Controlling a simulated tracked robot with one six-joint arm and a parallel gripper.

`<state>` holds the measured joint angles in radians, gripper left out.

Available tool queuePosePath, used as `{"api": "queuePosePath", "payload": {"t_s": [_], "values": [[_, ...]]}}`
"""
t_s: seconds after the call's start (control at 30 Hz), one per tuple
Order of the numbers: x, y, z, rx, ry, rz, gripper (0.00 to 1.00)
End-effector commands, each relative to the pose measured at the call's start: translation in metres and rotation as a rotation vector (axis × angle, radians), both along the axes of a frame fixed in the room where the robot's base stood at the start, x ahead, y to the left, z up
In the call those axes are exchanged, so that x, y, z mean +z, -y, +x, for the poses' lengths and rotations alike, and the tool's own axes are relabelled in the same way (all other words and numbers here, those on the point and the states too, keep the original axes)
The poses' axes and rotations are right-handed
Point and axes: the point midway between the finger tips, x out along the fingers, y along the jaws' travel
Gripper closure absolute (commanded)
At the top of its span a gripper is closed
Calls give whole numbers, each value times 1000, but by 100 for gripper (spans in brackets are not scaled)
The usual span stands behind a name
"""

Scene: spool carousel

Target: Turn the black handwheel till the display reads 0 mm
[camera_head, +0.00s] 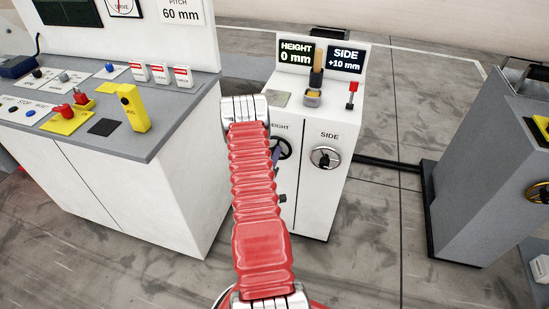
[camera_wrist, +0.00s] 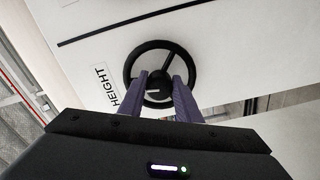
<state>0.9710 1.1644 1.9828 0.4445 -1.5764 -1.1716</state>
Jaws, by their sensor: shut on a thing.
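The black handwheel (camera_head: 289,149) sits on the front of the white cabinet under the label HEIGHT, partly hidden by my red arm in the head view. In the wrist view the black handwheel (camera_wrist: 134,62) shows its rim, hub and spokes. My gripper (camera_wrist: 165,82) has its two purple fingers at the wheel's hub and spokes, shut on it. The HEIGHT display (camera_head: 295,53) on top of the cabinet reads 0 mm.
The SIDE display (camera_head: 346,58) reads +10 mm. A silver handwheel (camera_head: 325,157) labelled SIDE is to the right. A red-knobbed lever (camera_head: 352,94) stands on the cabinet. A control desk (camera_head: 150,140) stands left and a grey cabinet (camera_head: 475,180) right.

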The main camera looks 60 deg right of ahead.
Motion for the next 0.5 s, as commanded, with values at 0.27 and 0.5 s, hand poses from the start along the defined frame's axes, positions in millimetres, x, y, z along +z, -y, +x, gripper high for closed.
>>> {"api": "queuePosePath", "payload": {"t_s": [0.27, 0.5], "values": [[0, 0, 2, 4, 2, 2, 62], [0, 0, 1, 3, 2, 1, 51]]}}
